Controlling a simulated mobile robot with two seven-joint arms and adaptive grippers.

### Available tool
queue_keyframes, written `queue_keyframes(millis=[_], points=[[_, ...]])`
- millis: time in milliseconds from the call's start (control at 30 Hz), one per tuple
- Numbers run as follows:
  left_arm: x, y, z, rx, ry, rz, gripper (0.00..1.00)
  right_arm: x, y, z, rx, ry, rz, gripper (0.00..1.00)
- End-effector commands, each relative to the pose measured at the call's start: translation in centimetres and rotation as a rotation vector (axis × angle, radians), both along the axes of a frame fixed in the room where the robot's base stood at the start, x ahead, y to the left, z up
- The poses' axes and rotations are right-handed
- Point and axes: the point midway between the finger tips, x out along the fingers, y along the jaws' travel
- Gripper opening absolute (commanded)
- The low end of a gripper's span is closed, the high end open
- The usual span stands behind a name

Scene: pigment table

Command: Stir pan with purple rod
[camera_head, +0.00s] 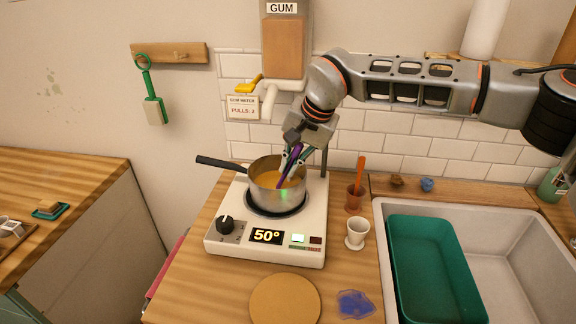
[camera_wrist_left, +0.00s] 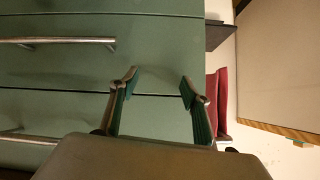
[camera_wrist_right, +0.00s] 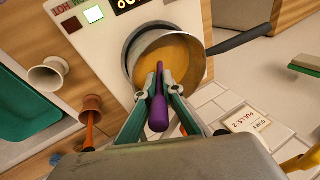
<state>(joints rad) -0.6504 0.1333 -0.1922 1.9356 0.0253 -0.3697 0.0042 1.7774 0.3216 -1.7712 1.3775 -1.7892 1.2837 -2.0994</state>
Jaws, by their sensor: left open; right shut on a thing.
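The steel pan (camera_head: 279,193) sits on the white hot plate (camera_head: 228,249), its dark handle pointing left in the head view. Orange liquid fills its bottom. My right gripper (camera_head: 290,166) is shut on the purple rod (camera_head: 287,167) above the pan, and the rod's lower end reaches into the pan. In the right wrist view the rod (camera_wrist_right: 158,105) stands between the fingertips, with its tip over or in the liquid; the exact depth is unclear. My left gripper (camera_wrist_left: 158,82) is open and empty in front of green drawers, out of the head view.
The hot plate display (camera_head: 267,236) reads 50°. To its right stand a brown cup (camera_head: 355,199) with an orange rod and a white cup (camera_head: 357,232). A round board (camera_head: 285,300) and a blue stain (camera_head: 355,304) lie in front. A sink with a green tub (camera_head: 433,264) is at right.

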Motion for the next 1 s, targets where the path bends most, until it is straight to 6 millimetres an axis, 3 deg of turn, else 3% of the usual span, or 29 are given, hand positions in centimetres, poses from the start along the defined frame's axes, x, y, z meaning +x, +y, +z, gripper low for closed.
queue_keyframes(millis=[1000], points=[[0.0,-0.1,0.3,-0.003,0.001,0.002,0.47,-1.8,-2.1,6.6,0.000,-0.001,0.000,0.00]])
